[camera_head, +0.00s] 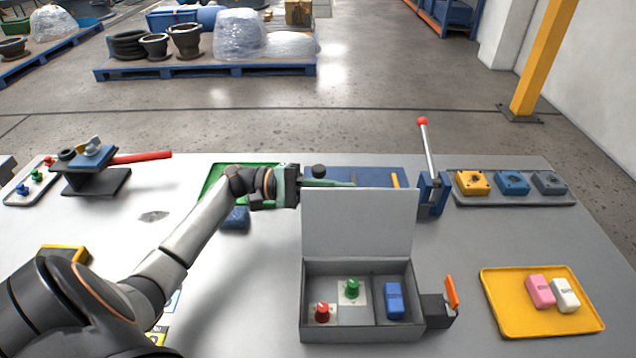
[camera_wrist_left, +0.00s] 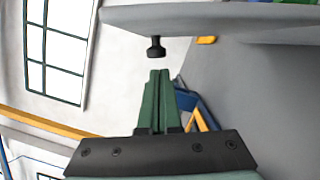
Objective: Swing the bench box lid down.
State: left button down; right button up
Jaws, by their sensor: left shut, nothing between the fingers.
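The bench box (camera_head: 361,331) is grey and stands at the front middle of the bench. Its lid (camera_head: 357,222) stands up, open, at the box's back edge. Inside the box are a red knob (camera_head: 322,311), a green knob (camera_head: 352,288) and a blue block (camera_head: 394,300). My left gripper (camera_head: 352,184) is behind the lid's top edge, shut and empty, with its green fingers pointing right. The left wrist view shows the closed fingers (camera_wrist_left: 158,75) just short of a black knob (camera_wrist_left: 155,47) under a grey panel. I cannot tell whether the fingers touch the lid.
An orange-handled switch (camera_head: 451,293) sits at the box's right side. A blue lever stand (camera_head: 431,190) with a red-tipped rod is behind and right. A yellow tray (camera_head: 500,322) with pink and white blocks lies at the right. A red-handled valve (camera_head: 92,162) stands at the back left.

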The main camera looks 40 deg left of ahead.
pick_arm(q)
jog(key=x, duration=0.2)
jog(key=shift+w+d, duration=0.1)
jog(key=shift+d, duration=0.15)
jog(key=shift+r, duration=0.1)
jog(key=shift+s+d+r+m, duration=0.15)
jog(key=shift+s+r+m, duration=0.1)
jog(key=shift+m, duration=0.15)
